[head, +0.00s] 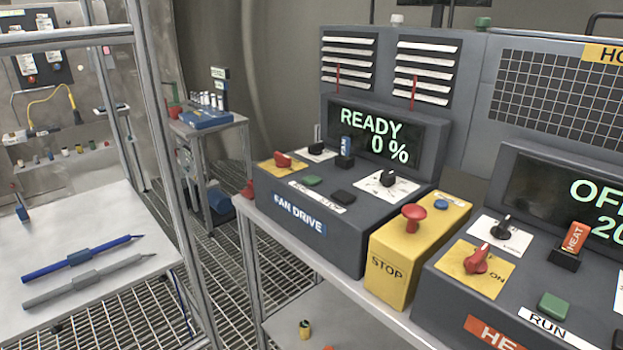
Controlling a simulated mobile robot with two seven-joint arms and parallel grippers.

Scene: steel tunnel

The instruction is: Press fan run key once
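The fan drive box (325,238) is a dark grey console on the bench, with a blue "FAN DRIVE" label. Its display (375,137) reads "READY 0 %". A green key (312,181) and a black key (343,196) sit on its top panel, behind a white strip (318,197) whose small lettering seems to read run and stop. The green key is at the run end. A red rotary switch (283,160) on a yellow plate is to the left, and a black knob (387,178) on a white dial to the right. Neither gripper is in view.
A yellow stop box (395,278) with a red mushroom button (413,216) stands right of the fan box. The heater box (480,285), with its own green key (553,306) marked "RUN", is beyond it. A metal frame post (170,160) and a table (70,250) stand left.

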